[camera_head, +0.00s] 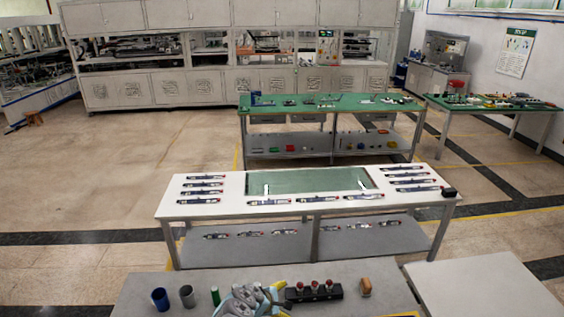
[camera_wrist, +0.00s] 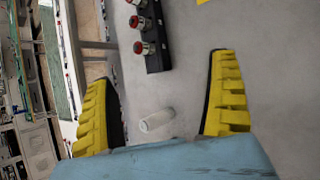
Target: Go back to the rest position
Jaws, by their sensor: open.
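My gripper (camera_head: 250,300) is above the near grey table at the bottom of the head view, partly cut off by the frame edge. In the wrist view my gripper (camera_wrist: 163,67) is open, its two yellow ridged fingers wide apart. A small whitish cylinder (camera_wrist: 156,121) lies on the table, seen between the fingers; neither finger touches it in the picture. The gap between the fingers holds nothing. The height of the gripper above the table is hard to tell.
The near table (camera_head: 145,284) bears a blue cup (camera_head: 160,299), a grey cup (camera_head: 187,297), a green cylinder (camera_head: 215,296), a black block with red-topped pieces (camera_head: 313,293) close to the gripper, and a brown block (camera_head: 366,287). Beyond stands a white table (camera_head: 225,213) with several tool-like parts.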

